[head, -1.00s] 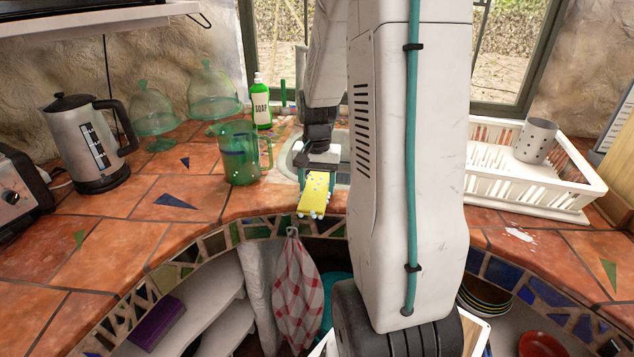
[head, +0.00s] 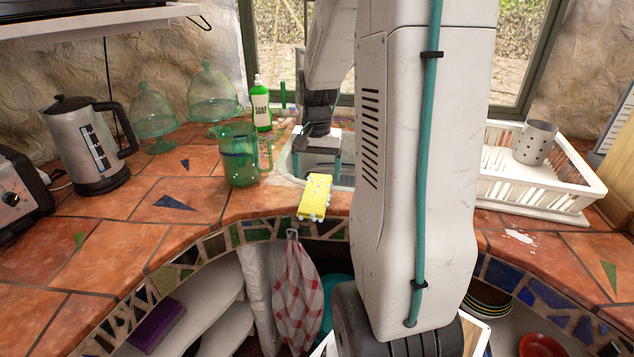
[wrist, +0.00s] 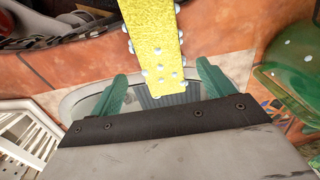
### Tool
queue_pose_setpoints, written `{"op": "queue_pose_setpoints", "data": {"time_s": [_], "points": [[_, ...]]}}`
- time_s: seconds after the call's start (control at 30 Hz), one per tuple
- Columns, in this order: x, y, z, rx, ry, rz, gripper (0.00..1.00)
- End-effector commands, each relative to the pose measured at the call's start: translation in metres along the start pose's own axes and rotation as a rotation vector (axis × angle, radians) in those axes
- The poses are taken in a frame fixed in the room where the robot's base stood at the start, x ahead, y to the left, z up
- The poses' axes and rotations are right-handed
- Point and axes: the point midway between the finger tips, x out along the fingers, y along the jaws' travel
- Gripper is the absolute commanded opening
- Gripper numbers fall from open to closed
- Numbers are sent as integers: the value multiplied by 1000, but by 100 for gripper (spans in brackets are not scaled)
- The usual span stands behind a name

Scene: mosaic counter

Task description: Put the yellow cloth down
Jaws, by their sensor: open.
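The yellow cloth (head: 315,196), dotted with white suds, lies on the strip of tiled counter in front of the sink, near the counter's front edge. It also shows at the top middle of the wrist view (wrist: 153,38). My gripper (head: 317,168) is just behind the cloth, over the sink. Its teal fingers (wrist: 160,88) are spread wide, with a gap on either side of the cloth's near end. Nothing is held between them. My arm hides part of the sink and the counter to its right.
A green pitcher (head: 240,155) stands close on the left, with a soap bottle (head: 261,110) behind it. The sink (head: 345,180) lies under my gripper. A white dish rack (head: 535,185) stands on the right. A checked towel (head: 298,285) hangs below the counter edge. The left counter has free room.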

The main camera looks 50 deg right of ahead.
Motion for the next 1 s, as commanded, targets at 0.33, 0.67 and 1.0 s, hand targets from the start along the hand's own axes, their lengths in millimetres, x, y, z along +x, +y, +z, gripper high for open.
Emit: {"op": "queue_pose_setpoints", "data": {"time_s": [0.33,0.67,1.0], "points": [[-64,0,0,0,1,0,81],[-102,-26,63,-187,25,-10,81],[-132,-25,247,-768,84,-42,81]]}}
